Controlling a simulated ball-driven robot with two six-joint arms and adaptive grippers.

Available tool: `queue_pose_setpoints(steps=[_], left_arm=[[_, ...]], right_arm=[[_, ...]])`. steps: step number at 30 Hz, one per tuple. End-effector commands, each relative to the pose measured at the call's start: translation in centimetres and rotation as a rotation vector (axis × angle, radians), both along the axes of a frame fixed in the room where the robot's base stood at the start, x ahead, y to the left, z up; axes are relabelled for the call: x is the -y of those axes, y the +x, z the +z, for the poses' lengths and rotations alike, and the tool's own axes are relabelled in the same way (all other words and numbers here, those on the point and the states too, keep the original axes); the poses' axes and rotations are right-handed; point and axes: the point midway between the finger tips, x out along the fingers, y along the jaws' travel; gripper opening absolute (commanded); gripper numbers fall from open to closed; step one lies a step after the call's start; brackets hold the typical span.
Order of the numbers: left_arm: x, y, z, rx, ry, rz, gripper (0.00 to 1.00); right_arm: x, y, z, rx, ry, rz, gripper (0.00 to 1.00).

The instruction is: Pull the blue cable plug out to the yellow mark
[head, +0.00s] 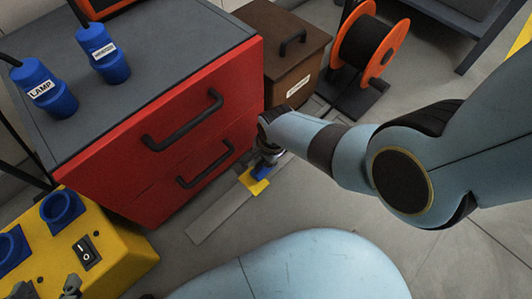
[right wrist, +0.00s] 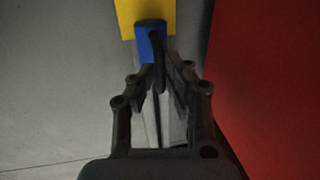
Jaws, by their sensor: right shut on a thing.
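The blue cable plug (head: 262,172) is low over a pale strip on the floor, beside the red cabinet. My right gripper (head: 270,156) is shut on it; the fingers partly hide it. In the right wrist view the plug (right wrist: 148,42) sticks out past the fingertips (right wrist: 158,70). The yellow mark (head: 252,183) lies on the strip. In the wrist view the plug's far end overlaps the near part of the yellow mark (right wrist: 136,14). Whether the plug touches the strip I cannot tell. My left gripper (head: 47,288) shows only its two spread fingertips at the bottom left edge.
The red cabinet (head: 130,185) with black handles stands close left of the plug. Blue plugs labelled LAMP (head: 45,90) stand on its top. A yellow switch box (head: 115,262), brown box (head: 285,75) and orange cable reel (head: 370,45) stand around. Floor right of the strip is clear.

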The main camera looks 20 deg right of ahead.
Motion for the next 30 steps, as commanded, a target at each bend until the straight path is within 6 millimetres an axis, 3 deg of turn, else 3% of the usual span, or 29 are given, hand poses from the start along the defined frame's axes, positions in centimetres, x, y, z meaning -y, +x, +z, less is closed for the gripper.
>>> queue_pose_setpoints(steps=[11, 12, 17, 30], left_arm=[[-0.01, 0.03, 0.03, -0.001, 0.000, 0.000, 0.51], [-0.01, 0.04, 0.03, -0.001, 0.000, 0.000, 0.51], [0.00, 0.04, 0.05, -0.001, 0.000, 0.000, 0.51], [-0.01, 0.06, -0.02, -0.002, -0.001, 0.001, 0.51]], right_arm=[[-0.13, -0.15, -0.05, -0.002, 0.000, 0.001, 0.00], [-0.14, -0.16, -0.05, -0.002, 0.000, 0.001, 0.14], [-0.13, -0.12, -0.05, -0.001, 0.000, 0.001, 0.34], [-0.09, -0.21, 0.85, 0.001, 0.000, 0.000, 0.34]])
